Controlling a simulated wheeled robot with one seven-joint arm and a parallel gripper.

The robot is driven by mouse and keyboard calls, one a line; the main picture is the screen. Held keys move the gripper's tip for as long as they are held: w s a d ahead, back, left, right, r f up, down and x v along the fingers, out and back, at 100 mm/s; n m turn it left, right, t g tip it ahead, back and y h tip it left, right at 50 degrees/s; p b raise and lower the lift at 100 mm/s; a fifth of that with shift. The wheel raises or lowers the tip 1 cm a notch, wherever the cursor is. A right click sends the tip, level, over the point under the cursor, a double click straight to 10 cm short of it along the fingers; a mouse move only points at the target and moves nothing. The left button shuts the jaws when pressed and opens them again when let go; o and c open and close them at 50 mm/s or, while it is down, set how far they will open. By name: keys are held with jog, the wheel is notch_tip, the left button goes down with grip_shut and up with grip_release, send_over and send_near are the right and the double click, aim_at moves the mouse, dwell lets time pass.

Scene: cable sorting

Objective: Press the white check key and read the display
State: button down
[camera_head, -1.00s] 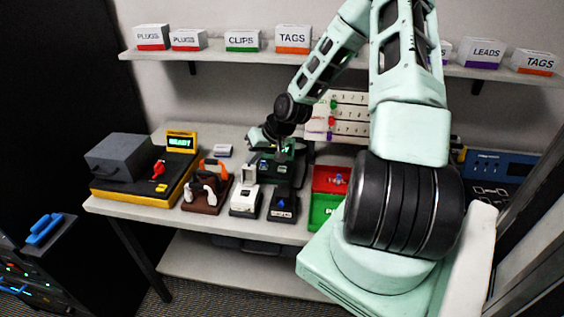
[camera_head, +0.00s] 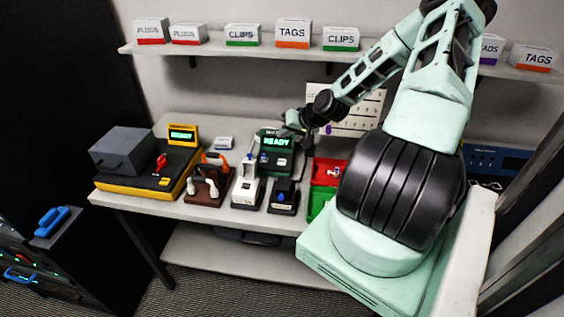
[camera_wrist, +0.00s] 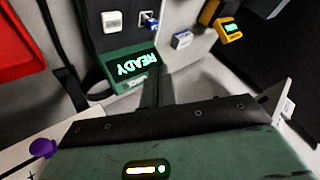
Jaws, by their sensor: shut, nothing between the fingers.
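The dark green tester (camera_head: 262,168) stands at the back of the bench, and its display (camera_head: 277,142) reads READY in green letters. In the wrist view the same display (camera_wrist: 132,69) reads READY upside down. A small white rectangular key (camera_wrist: 112,22) sits on the tester's panel, beside a blue-and-white part (camera_wrist: 149,21). I cannot read marks on the key. My gripper (camera_head: 291,131) is by the tester's upper right, apart from the key. In the wrist view my gripper (camera_wrist: 158,88) is shut and empty, its fingers near the display's edge.
A yellow-and-black unit (camera_head: 140,183), also with a READY display (camera_head: 182,135), stands at the left. A brown rack (camera_head: 207,187), white device (camera_head: 246,188) and black-and-blue block (camera_head: 284,197) line the front. Red (camera_head: 327,172) and green (camera_head: 319,203) trays are right. A shelf (camera_head: 210,48) hangs above.

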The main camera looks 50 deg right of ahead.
jog(key=b, duration=0.6)
send_over(284, 163)
notch_tip(284, 163, down, 7)
jog(key=shift+d, duration=0.1)
jog(key=shift+f+b, duration=0.4)
jog(key=shift+f, duration=0.45)
jog(key=shift+f, duration=0.1)
dwell(0.9)
jog(key=shift+f, duration=0.3)
jog(key=shift+f+b, duration=0.4)
dwell(0.5)
jog(key=shift+r, duration=0.15)
jog(key=shift+r+p, duration=0.7)
